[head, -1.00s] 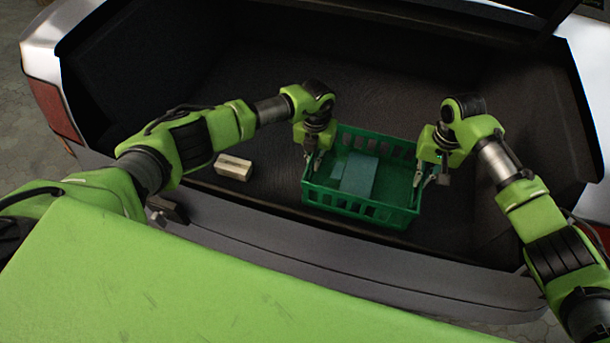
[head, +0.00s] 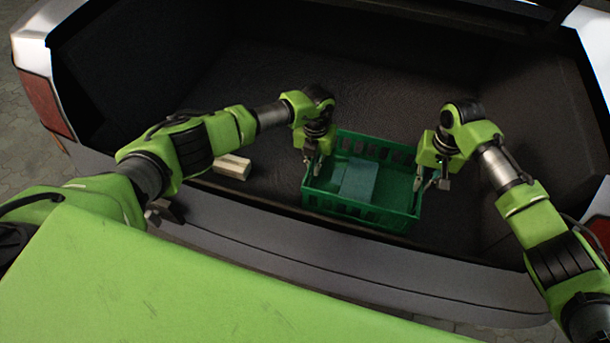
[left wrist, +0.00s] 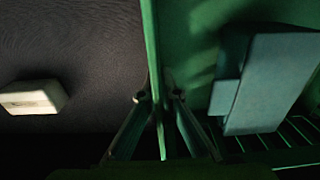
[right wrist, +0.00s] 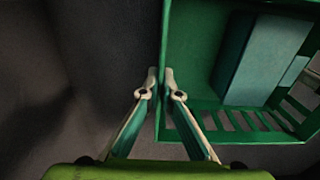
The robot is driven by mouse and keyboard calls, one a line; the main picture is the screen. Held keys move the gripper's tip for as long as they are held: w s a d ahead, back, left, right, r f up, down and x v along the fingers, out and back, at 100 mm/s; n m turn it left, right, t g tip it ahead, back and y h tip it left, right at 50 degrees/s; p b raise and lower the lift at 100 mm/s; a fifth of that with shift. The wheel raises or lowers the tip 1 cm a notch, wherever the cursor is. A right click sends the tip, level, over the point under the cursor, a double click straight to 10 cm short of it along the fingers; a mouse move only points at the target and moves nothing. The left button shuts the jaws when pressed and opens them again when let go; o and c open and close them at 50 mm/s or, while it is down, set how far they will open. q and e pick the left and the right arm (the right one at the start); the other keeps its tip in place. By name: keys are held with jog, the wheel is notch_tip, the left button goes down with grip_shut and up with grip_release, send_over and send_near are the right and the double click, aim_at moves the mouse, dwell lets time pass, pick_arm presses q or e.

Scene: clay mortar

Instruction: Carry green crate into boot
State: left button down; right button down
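The green crate (head: 358,208) is in the boot (head: 270,75), just inside the rear sill. A blue-grey box (head: 358,180) lies in it; the box also shows in the left wrist view (left wrist: 268,85) and right wrist view (right wrist: 262,60). My left gripper (head: 312,162) is shut on the crate's left wall, one finger on each side, as the left wrist view shows (left wrist: 160,96). My right gripper (head: 430,184) is shut on the right wall, also seen in the right wrist view (right wrist: 160,76). The crate looks level; I cannot tell whether its bottom touches the floor.
A small cream box (head: 232,167) lies on the boot floor left of the crate, partly behind my left arm. The grey bumper and sill (head: 255,225) run in front of the crate. The boot floor behind the crate is clear.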

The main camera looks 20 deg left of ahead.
pick_arm(q)
jog(key=shift+f+b, duration=0.45)
jog(key=shift+f, duration=0.2)
pick_arm(e)
jog(key=shift+f, duration=0.65)
pick_arm(q)
jog(key=c, duration=2.3)
grip_release()
jog(key=shift+r, duration=0.15)
pick_arm(e)
jog(key=c, duration=2.3)
grip_release()
jog(key=shift+r, duration=0.15)
pick_arm(q)
notch_tip(320, 180, up, 11)
jog(key=shift+r, duration=0.5)
pick_arm(e)
notch_tip(320, 180, up, 12)
pick_arm(q)
jog(key=shift+r+p, duration=0.1)
jog(key=shift+p, duration=0.2)
pick_arm(e)
jog(key=shift+r, duration=0.1)
